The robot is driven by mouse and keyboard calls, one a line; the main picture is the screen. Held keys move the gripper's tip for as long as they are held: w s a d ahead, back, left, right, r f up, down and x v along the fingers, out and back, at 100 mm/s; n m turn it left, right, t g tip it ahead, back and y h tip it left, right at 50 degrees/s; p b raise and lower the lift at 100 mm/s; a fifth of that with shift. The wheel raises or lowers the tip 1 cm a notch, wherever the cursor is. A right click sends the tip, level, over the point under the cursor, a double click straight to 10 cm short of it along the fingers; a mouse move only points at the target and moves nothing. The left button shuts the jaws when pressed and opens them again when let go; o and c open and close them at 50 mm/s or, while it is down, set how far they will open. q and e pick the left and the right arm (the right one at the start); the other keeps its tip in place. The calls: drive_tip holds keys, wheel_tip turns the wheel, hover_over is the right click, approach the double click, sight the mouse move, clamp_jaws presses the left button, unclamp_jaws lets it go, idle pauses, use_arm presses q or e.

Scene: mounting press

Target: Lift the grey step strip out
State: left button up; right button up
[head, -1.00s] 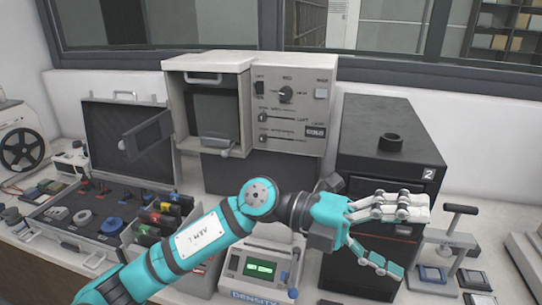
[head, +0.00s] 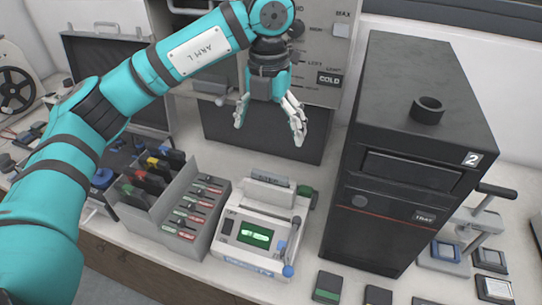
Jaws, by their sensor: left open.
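The densitometer (head: 258,238), a white box with a lit green display and a blue-tipped lever on its right side, stands on the counter at lower centre. A pale grey piece (head: 270,191) stands upright at its back; it may be the grey step strip, but I cannot tell for sure. My left gripper (head: 270,122) is open and empty, fingers pointing down, above and behind the densitometer, in front of the press panel. It is apart from the grey piece. My right gripper is not in view.
A rack (head: 179,211) with coloured cartridges and small labelled pieces stands left of the densitometer. A tall black unit (head: 402,165) marked 2 stands to the right. Several small flat blocks (head: 328,288) lie at the front right. A small hand press (head: 470,227) is at far right.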

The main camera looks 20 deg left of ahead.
sight(270, 174)
use_arm(q)
wheel_tip(270, 174, down, 10)
drive_tip(key=p, duration=0.2)
drive_tip(key=shift+w+f+p, duration=0.15)
drive_tip(key=shift+f+p, duration=0.1)
drive_tip(key=shift+p, duration=0.05)
wheel_tip(270, 174, down, 4)
drive_tip(key=shift+w+r+p, duration=0.1)
drive_tip(key=shift+p, duration=0.35)
drive_tip(key=shift+f, duration=0.2)
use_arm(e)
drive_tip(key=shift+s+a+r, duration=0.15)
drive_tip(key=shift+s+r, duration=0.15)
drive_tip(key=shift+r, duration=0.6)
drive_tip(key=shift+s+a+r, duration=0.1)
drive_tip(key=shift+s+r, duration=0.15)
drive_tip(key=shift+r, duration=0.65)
